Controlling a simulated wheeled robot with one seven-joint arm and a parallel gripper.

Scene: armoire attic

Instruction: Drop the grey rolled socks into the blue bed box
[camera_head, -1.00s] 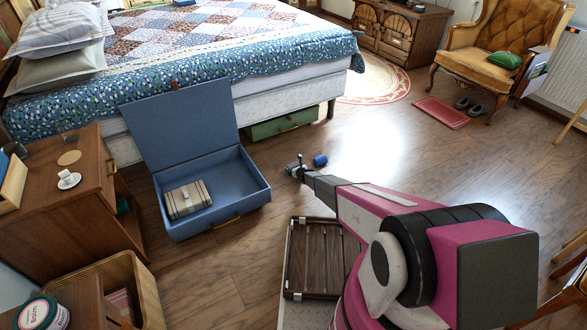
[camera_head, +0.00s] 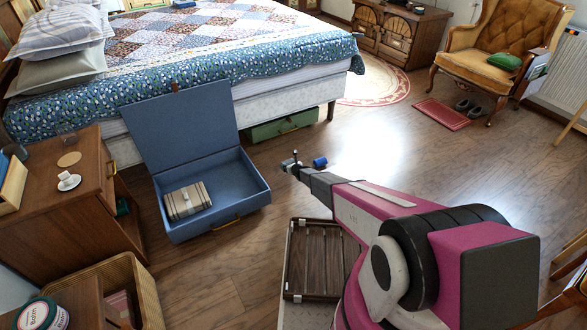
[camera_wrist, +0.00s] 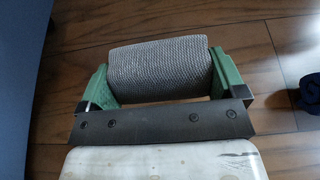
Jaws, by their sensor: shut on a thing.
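The grey rolled socks (camera_wrist: 160,66) show in the wrist view as a ribbed grey roll between the two green finger pads. My gripper (camera_wrist: 160,72) is shut on them, one pad at each end of the roll. In the head view my gripper (camera_head: 290,163) is small, just right of the blue bed box, above the wood floor; the socks are hard to make out there. The blue bed box (camera_head: 246,203) stands open on the floor with its lid (camera_head: 182,122) raised against the bed. A folded plaid cloth (camera_head: 188,201) lies inside at the left; the right part is bare.
A dark blue roll (camera_head: 320,162) lies on the floor just beyond my gripper; a dark blue thing also shows at the wrist view's right edge (camera_wrist: 308,92). A slatted wooden rack (camera_head: 318,262) lies below the arm. A nightstand (camera_head: 60,190) stands left of the box.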

